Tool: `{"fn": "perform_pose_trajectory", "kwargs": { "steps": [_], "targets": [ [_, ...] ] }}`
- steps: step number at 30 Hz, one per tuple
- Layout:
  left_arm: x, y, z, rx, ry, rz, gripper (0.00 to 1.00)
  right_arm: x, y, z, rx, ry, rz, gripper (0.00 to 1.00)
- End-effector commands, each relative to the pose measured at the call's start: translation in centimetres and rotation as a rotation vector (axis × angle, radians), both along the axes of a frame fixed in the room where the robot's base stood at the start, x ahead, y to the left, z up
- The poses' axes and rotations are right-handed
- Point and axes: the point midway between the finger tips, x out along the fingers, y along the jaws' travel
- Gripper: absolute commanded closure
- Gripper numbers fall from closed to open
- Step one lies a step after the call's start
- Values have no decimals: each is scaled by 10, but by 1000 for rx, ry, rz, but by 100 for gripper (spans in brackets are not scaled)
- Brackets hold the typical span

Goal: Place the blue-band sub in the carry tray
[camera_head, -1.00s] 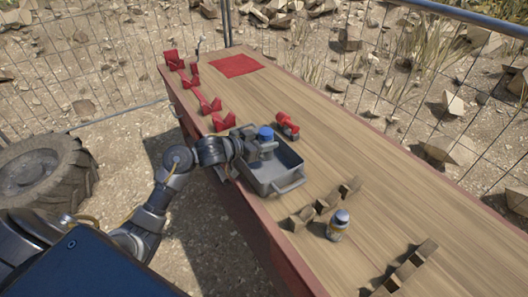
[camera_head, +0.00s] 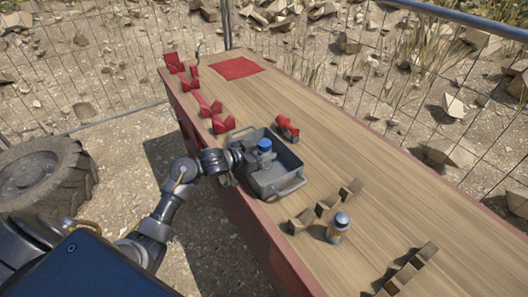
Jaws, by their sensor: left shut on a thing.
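A small sub with a blue top (camera_head: 264,144) is in my left gripper (camera_head: 258,155), which is shut on it. The sub is upright and inside the outline of the grey carry tray (camera_head: 290,186), toward its far left part. Its lower part is hidden by the gripper and tray, so I cannot tell whether it touches the tray floor, and its band does not show. My right gripper is not in view.
A red object (camera_head: 287,127) lies just behind the tray. Red cradles (camera_head: 222,124) line the left edge, before a red mat (camera_head: 237,68).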

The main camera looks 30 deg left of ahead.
Motion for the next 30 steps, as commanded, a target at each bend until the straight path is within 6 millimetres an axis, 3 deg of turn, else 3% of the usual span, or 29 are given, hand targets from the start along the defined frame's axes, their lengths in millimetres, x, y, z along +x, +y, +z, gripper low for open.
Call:
{"fn": "perform_pose_trajectory", "kwargs": {
  "steps": [2, 3, 8, 19, 30],
  "targets": [
    [0, 0, -2, -1, -2, 0, 92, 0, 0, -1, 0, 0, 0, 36],
    [0, 0, -4, 0, 1, -1, 56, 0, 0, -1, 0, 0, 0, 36],
    [0, 0, -3, 0, 1, -1, 35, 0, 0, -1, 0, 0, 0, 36],
    [-2, 1, 2, 1, 1, 1, 35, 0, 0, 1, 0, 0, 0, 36],
    [-64, 31, 22, 5, 1, 0, 35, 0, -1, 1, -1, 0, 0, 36]
  ]
}}
